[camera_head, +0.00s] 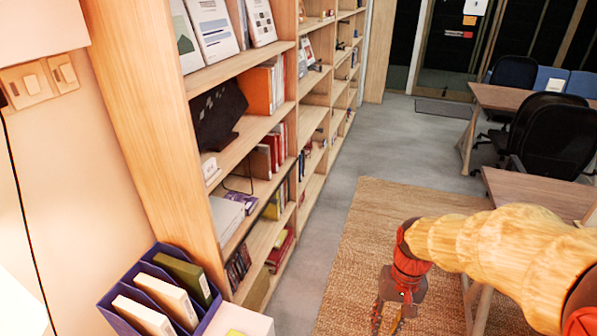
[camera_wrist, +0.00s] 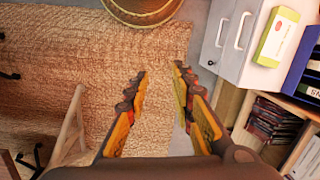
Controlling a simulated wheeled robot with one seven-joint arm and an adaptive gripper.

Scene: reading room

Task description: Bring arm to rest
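My arm (camera_head: 500,245) reaches in from the right in the head view, and its wooden-looking links end in a red wrist. My gripper (camera_head: 388,318) hangs pointing down above the woven rug, partly cut off by the lower edge. In the wrist view my gripper (camera_wrist: 160,75) shows two orange and dark fingers standing apart, with nothing between them but rug and floor behind. The gripper is open, empty and touching nothing that I can see.
The bookshelf (camera_head: 190,130) runs along the left. A purple file holder (camera_head: 205,318) stands at the lower left. Tables (camera_head: 535,190) and black chairs (camera_head: 555,135) are at the right. A white cabinet (camera_wrist: 226,50) and round basket (camera_wrist: 150,14) show near the fingers. Grey floor (camera_head: 385,150) is clear.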

